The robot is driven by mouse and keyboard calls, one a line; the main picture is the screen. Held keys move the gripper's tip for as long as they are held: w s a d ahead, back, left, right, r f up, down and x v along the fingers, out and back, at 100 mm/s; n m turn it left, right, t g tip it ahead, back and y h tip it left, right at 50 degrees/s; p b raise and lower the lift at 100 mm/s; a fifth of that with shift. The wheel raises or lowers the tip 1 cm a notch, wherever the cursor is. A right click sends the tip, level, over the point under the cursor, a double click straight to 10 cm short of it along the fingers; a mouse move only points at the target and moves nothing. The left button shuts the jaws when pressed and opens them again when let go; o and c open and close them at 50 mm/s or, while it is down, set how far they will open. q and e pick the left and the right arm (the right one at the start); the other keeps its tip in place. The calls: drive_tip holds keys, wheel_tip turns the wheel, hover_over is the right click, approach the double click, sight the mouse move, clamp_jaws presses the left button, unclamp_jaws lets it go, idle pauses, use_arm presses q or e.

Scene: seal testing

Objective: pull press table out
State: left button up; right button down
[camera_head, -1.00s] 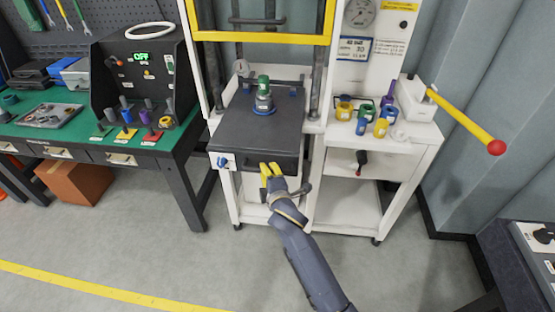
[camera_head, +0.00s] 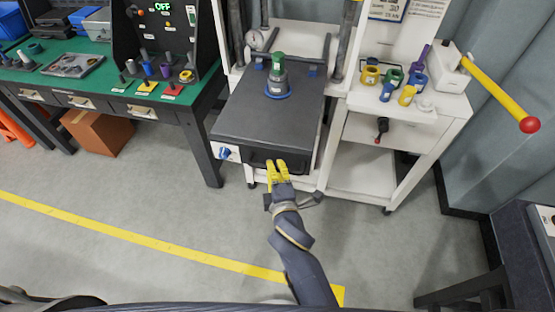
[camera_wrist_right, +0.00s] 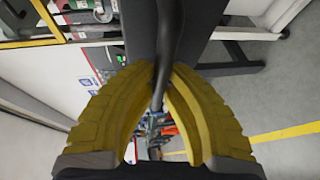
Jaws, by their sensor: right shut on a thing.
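The press table (camera_head: 250,125) is a dark grey slab that juts out from the front of the white press frame. A green and blue cylindrical part (camera_head: 277,80) stands upright on it. My right gripper (camera_head: 277,166) has yellow fingers and is at the table's front edge. It is shut on the dark bar handle (camera_head: 258,161) there. In the right wrist view the yellow fingers (camera_wrist_right: 160,100) close around the dark handle bar (camera_wrist_right: 166,50). My left gripper is not in view.
A white side bench (camera_head: 430,105) with several coloured cylinders and a yellow lever (camera_head: 497,93) with a red knob stands to the right. A green-topped workbench (camera_head: 100,95) stands to the left. The floor in front (camera_head: 150,200) is clear.

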drive_tip(key=shift+s+a+f, duration=0.1)
drive_tip(key=shift+s+a, duration=0.15)
drive_tip(key=shift+s, duration=0.3)
drive_tip(key=c, duration=1.4)
unclamp_jaws()
drive_tip(key=shift+d, duration=0.1)
drive_tip(key=v, duration=0.7)
drive_tip(key=shift+s, duration=0.2)
